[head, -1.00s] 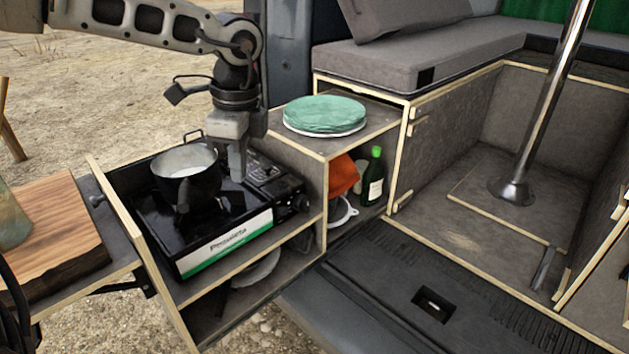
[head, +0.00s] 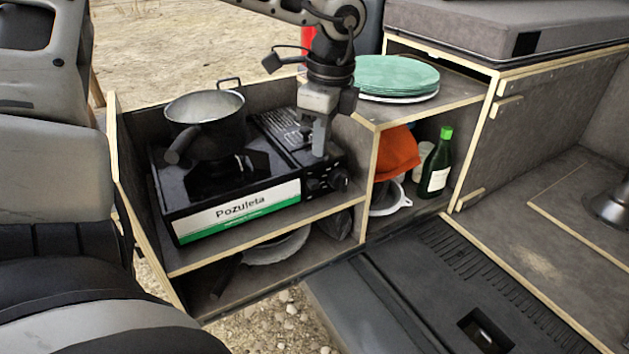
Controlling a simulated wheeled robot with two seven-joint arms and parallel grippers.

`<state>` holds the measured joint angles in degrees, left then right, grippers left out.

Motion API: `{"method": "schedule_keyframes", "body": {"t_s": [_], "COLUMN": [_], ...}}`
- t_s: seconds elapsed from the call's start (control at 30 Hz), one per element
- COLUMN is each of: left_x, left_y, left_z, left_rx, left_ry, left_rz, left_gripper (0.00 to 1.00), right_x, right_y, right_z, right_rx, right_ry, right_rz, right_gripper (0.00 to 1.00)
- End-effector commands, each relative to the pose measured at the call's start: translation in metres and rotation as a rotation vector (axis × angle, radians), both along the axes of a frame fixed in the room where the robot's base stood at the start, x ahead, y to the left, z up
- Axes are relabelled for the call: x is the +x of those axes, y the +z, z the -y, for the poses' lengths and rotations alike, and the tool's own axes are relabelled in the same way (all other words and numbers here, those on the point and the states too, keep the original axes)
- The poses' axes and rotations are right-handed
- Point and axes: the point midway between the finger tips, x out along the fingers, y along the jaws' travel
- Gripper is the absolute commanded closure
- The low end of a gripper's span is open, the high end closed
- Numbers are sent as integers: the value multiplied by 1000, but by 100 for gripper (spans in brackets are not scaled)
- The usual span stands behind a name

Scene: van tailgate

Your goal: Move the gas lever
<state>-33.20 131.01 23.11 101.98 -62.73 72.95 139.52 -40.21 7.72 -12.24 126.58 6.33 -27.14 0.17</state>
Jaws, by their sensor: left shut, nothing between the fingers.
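A black portable gas stove (head: 240,200) with a white and green front label stands on the upper shelf of the wooden pull-out unit. A dark pot (head: 205,125) with a pale inside sits on its burner. Dark control knobs (head: 328,181) are at the right end of the stove's front. I cannot make out the gas lever apart from them. My left gripper (head: 320,150) points down, shut and empty, over the right part of the stove just above the knobs. I cannot tell whether its fingertips touch the stove. My right gripper is not in view.
Green plates (head: 396,76) stand stacked on the cabinet top, right of my left gripper. An orange cloth (head: 397,152) and a green bottle (head: 437,165) are in the compartment below. A pan (head: 275,247) lies on the lower shelf. Wooden panels enclose the stove's sides.

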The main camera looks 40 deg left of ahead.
Motion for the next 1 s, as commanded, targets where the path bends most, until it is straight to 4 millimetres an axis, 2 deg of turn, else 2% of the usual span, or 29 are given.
{"method": "schedule_keyframes", "body": {"t_s": [0.3, 0.5, 1.0], "left_x": [-2, -2, -3], "left_y": [-41, -59, -66], "left_z": [-4, -5, -6], "left_rx": [-1, -2, -1], "left_ry": [1, 0, 0], "left_rz": [-4, -1, -2], "left_gripper": [100, 100, 100], "right_x": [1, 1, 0], "right_y": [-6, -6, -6], "right_z": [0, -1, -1], "right_rx": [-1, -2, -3], "right_ry": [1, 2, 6], "right_rz": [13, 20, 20], "right_gripper": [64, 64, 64]}}
